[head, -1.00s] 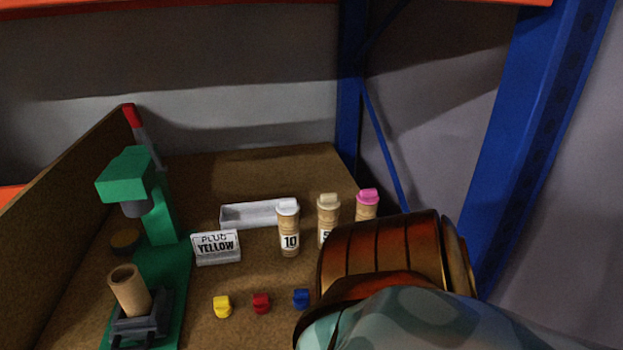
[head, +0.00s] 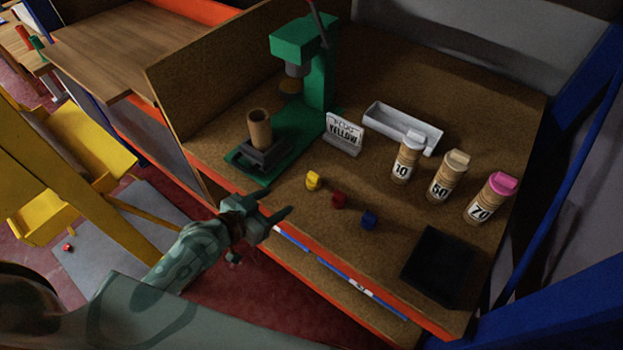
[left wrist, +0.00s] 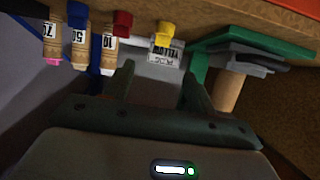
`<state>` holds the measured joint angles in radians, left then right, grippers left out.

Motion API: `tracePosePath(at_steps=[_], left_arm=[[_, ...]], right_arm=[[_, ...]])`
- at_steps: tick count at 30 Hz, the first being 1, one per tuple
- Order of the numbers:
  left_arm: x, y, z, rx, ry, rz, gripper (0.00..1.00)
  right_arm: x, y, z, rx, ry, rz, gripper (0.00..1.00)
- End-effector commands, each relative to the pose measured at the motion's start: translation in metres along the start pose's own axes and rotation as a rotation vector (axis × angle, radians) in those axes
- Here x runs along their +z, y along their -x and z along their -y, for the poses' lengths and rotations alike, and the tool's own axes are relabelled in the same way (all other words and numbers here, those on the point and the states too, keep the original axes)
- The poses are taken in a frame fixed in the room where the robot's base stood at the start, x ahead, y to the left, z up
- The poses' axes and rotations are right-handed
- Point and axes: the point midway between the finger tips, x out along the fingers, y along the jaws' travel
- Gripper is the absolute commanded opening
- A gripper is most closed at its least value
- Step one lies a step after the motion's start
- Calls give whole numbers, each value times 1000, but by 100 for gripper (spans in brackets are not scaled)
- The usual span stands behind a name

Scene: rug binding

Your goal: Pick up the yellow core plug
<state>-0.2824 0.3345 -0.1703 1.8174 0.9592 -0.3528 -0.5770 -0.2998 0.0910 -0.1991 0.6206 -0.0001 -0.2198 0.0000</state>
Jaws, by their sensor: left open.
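The yellow core plug (head: 313,180) sits on the brown bench top, left of a red plug (head: 339,200) and a blue plug (head: 369,220). My left gripper (head: 279,204) is open and empty at the bench's front edge, a little to the lower left of the yellow plug and apart from it. In the left wrist view the yellow plug (left wrist: 165,30) shows beyond the open fingers (left wrist: 158,85), near the top, with the red plug (left wrist: 122,22) to its left. My right gripper is not in view.
A green press (head: 315,75) with a cardboard tube (head: 259,128) in its cradle stands at the left. Behind the plugs are a "PLUG YELLOW" sign (head: 343,135), a white tray (head: 376,117) and numbered tubes (head: 407,157). A black pad (head: 440,265) lies at the right.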

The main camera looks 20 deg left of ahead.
Motion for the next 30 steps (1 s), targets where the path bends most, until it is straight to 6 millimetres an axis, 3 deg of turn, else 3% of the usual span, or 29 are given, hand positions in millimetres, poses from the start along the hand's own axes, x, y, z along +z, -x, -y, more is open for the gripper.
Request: tracePosePath(at_steps=[3, 9, 16, 24, 30], left_arm=[[2, -33, 0, -1, 5, -3, 56], [3, -74, 1, -2, 3, 0, 56], [0, -94, 1, -1, 4, 1, 56], [-5, -135, 4, -2, 4, 2, 56], [-6, -139, 4, -2, 2, 3, 56]], right_arm=[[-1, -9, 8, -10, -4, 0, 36], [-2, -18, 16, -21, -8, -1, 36], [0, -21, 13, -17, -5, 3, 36], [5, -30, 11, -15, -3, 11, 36], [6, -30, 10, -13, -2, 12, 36]])
